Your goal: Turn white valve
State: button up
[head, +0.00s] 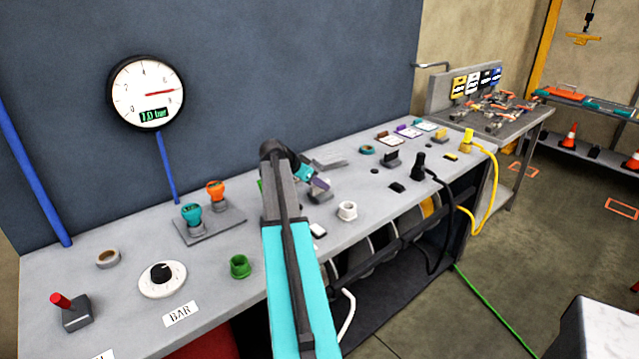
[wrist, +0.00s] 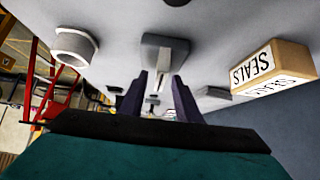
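My gripper (head: 318,184) is low over the middle of the grey bench. In the wrist view its two dark fingers (wrist: 160,80) are apart, with a gap between them. A grey block with a pale upright part (wrist: 165,52) stands just beyond the fingertips, in line with the gap. I cannot tell if the fingers touch it, or if it is the white valve. The block (head: 321,196) is partly hidden by my gripper in the head view. A white ring-shaped piece (head: 347,210) is right of my gripper; a similar piece shows in the wrist view (wrist: 75,46).
A box marked SEALS (wrist: 272,68) is close on the right in the wrist view. Teal and orange knobs (head: 204,200), a green cup (head: 239,266) and a white dial (head: 162,277) are on the bench's left.

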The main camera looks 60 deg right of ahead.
jog(key=shift+s+d+f, duration=0.15)
jog(key=shift+d+f, duration=0.25)
jog(key=shift+f, duration=0.1)
grip_shut()
jog(key=shift+n, duration=0.3)
jog(key=shift+s+n+t+b, duration=0.1)
jog(key=shift+n+t+b, duration=0.85)
jog(key=shift+n+t, duration=0.9)
jog(key=shift+r+n+t+y, duration=0.1)
jog(key=shift+n+t+y, duration=0.15)
jog(key=shift+n+t, duration=1)
jog(key=shift+n+t+y, duration=0.25)
jog(key=shift+n+t, duration=0.45)
jog(key=shift+n, duration=1)
jog(key=shift+d+n+t+y+b, duration=0.1)
jog(key=shift+n+t+y+b, duration=0.5)
jog(key=shift+n, duration=0.55)
jog(key=shift+d+n+t+y+b, duration=0.1)
jog(key=shift+n+t+y+b, duration=0.45)
jog(key=shift+n, duration=0.6)
jog(key=shift+a+n+t+y+b, duration=0.15)
jog(key=shift+n+t+y+b, duration=0.6)
jog(key=shift+n+y+b, duration=0.6)
jog(key=shift+n+p, duration=0.35)
